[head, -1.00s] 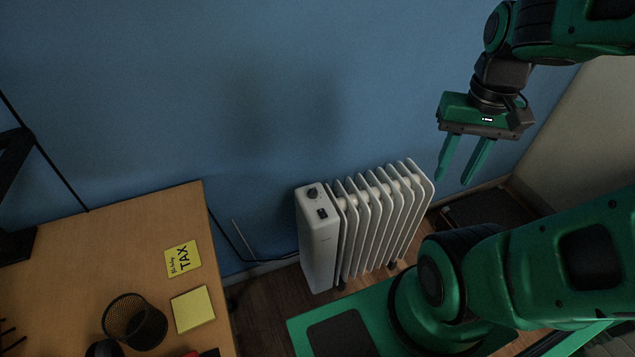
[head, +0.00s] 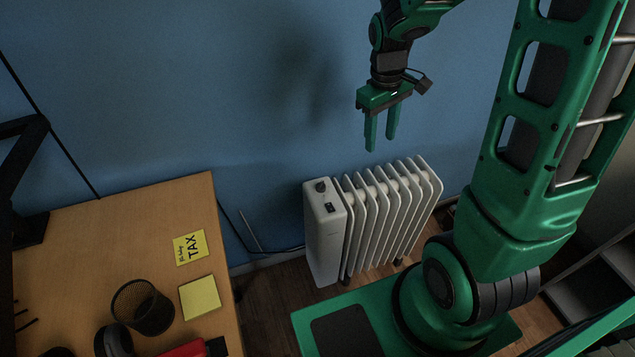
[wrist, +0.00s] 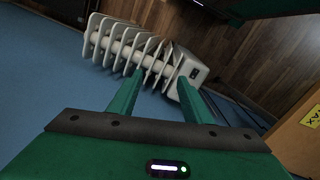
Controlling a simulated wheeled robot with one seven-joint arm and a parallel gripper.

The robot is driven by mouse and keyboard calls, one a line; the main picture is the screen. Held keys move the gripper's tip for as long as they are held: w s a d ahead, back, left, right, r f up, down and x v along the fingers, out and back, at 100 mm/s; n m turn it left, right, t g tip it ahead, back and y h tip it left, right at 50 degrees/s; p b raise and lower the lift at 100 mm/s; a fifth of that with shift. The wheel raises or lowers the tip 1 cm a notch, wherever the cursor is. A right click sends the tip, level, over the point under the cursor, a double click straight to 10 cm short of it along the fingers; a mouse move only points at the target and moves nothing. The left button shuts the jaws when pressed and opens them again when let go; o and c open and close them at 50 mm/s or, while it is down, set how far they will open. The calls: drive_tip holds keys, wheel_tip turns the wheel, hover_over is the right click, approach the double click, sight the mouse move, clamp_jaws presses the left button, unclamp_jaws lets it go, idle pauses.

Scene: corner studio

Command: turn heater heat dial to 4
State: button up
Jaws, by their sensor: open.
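The white heater (head: 326,240) stands on the floor against the blue wall, with its ribbed fins to the right. Its dark round heat dial (head: 320,186) is on the top of the control end, above a small black switch (head: 329,207). The dial's setting is too small to read. My gripper (head: 380,145) is open and empty, pointing down, above and to the right of the dial and apart from the heater.
A wooden desk (head: 80,260) stands at the left, with a wire cup (head: 143,308), yellow notes (head: 200,297) and a red object (head: 185,349) on it. A cable runs along the wall between desk and heater. The space above the heater's control end is free.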

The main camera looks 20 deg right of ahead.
sight(321, 183)
drive_tip(key=w+a+f+n+y, duration=0.1)
drive_tip(key=w+a+f+n, duration=0.5)
drive_tip(key=w+a+f, duration=0.5)
drive_tip(key=f, duration=0.4)
drive_tip(key=s+f, duration=0.1)
drive_tip(key=f, duration=0.7)
drive_tip(key=shift+s+a+f, duration=0.1)
drive_tip(key=shift+s+a, duration=0.15)
drive_tip(key=shift+a, duration=0.1)
drive_tip(key=shift+c, duration=0.4)
drive_tip(key=c, duration=1)
drive_tip(key=shift+a, duration=0.4)
drive_tip(key=shift+d, duration=0.3)
